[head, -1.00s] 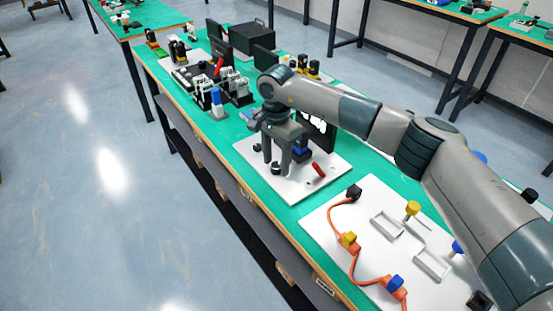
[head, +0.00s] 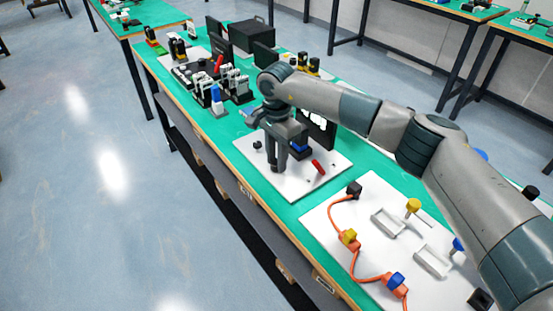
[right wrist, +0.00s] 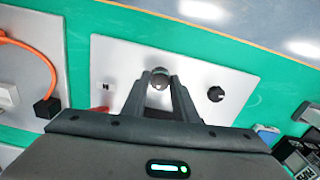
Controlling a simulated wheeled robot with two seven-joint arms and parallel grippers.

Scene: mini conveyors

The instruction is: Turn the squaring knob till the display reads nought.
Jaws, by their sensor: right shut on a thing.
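My right gripper (head: 280,167) points down over a white board (head: 331,177) on the green bench. Its fingers are shut on a round dark knob, which shows between the fingertips (right wrist: 160,92) in the right wrist view, its top (right wrist: 160,74) just past them. A second black knob (right wrist: 215,94) stands apart from the fingers on the same board; it also shows in the head view (head: 257,146). A dark upright panel (head: 319,131) stands behind the gripper, partly hidden by my arm. I cannot read any display. My left gripper is not in view.
A red handle (head: 318,167) and a blue part (head: 299,148) are close to the gripper. A neighbouring white board (head: 325,222) carries an orange cable (head: 356,263) with plugs. Black-and-white devices (head: 236,86) stand beyond the knob board. The bench's front edge is near.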

